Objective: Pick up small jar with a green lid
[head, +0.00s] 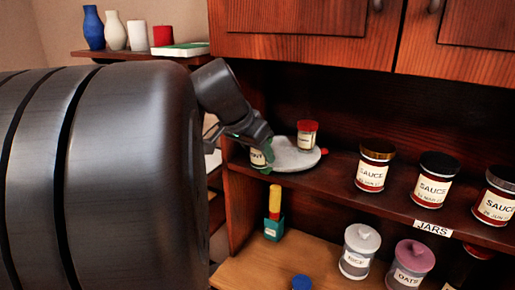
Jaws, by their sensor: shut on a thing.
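The small jar with a green lid (257,159) is at the left edge of a round grey plate (296,163) on the shelf. It has a pale label, and my gripper partly hides it. My gripper (262,149) is shut on this jar, reaching in from the upper left. I cannot tell whether the jar touches the plate or is raised a little.
A red-lidded jar (306,136) stands on the plate, close to the right. Several sauce jars (373,168) line the shelf further right. Below are a yellow-topped bottle (274,212) and lidded canisters (358,251). Upper cabinet doors (305,35) hang above.

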